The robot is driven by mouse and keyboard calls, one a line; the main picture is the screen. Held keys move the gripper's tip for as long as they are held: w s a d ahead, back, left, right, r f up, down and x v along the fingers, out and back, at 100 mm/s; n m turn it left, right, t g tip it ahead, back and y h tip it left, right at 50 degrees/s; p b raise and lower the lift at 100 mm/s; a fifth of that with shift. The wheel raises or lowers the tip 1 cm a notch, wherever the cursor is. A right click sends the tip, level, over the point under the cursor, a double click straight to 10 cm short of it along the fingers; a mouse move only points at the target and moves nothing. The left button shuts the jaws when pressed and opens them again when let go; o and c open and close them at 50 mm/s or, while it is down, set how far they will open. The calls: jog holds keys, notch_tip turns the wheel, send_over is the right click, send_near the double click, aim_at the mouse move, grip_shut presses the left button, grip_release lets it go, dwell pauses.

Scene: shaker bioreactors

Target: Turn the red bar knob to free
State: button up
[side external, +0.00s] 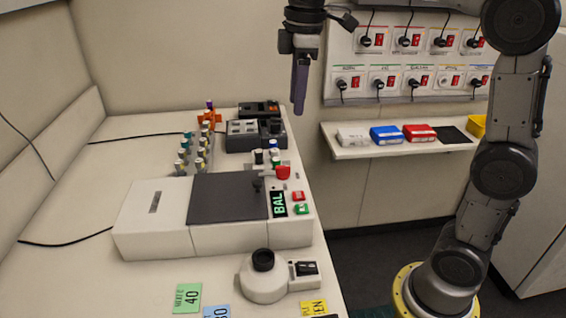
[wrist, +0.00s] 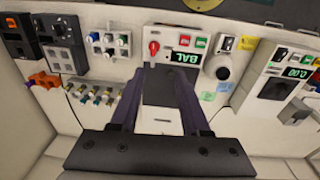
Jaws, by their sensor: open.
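The red bar knob (side external: 283,173) sits on the front panel of a white machine (side external: 155,225) with a dark grey lid (side external: 228,198). It also shows in the wrist view (wrist: 154,47), just beyond the fingertips and a little left of centre. Beside it are a green-lit display reading BAL (side external: 279,204) and a red and a green button. Any marking for free is too small to read. My gripper (side external: 299,108) is open and empty, well above the bench and apart from the knob. In the wrist view its two dark fingers (wrist: 160,70) reach toward the machine.
Tubes in racks (side external: 193,152) and dark instruments (side external: 256,133) stand behind the machine. A white round device (side external: 264,282) and coloured labels lie in front. A wall shelf (side external: 400,145) holds coloured boxes under a panel of switches. The air between my gripper and the knob looks clear.

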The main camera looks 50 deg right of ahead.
aim_at(283, 167)
jog(key=shift+g, duration=0.5)
jog(key=w+f, duration=0.1)
jog(key=f, duration=0.4)
jog(key=w+f, duration=0.1)
jog(key=f, duration=0.5)
jog(key=w+f, duration=0.1)
jog(key=f, duration=0.5)
jog(key=shift+w+d+f, duration=0.1)
jog(key=shift+w+f, duration=0.1)
jog(key=shift+w, duration=0.05)
grip_shut()
